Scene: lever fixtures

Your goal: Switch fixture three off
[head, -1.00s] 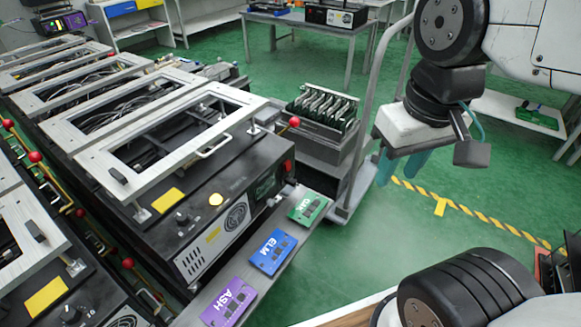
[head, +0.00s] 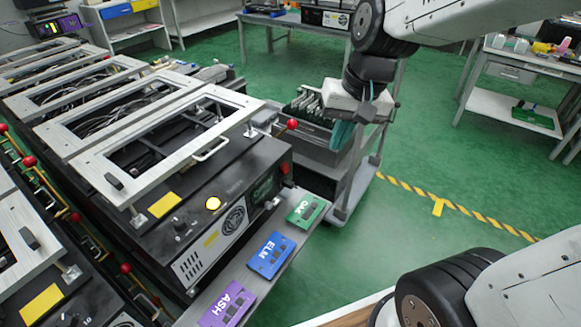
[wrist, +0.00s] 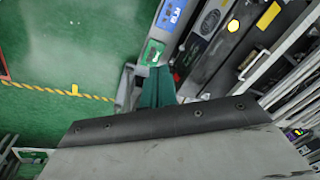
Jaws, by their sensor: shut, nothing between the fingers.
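Several black fixtures with pale metal frames stand in a row; no number is readable, so I cannot tell which is fixture three. The fingers (wrist: 155,90) also show in the wrist view, partly hidden by my wrist housing. The fixture's edge is to their right there.
Green OAK (head: 306,208), blue ELM (head: 270,255) and purple ASH (head: 228,304) cards lie on the ledge in front of the fixture. A cart (head: 345,200) with a rack of boards stands behind my gripper. Green floor is open to the right.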

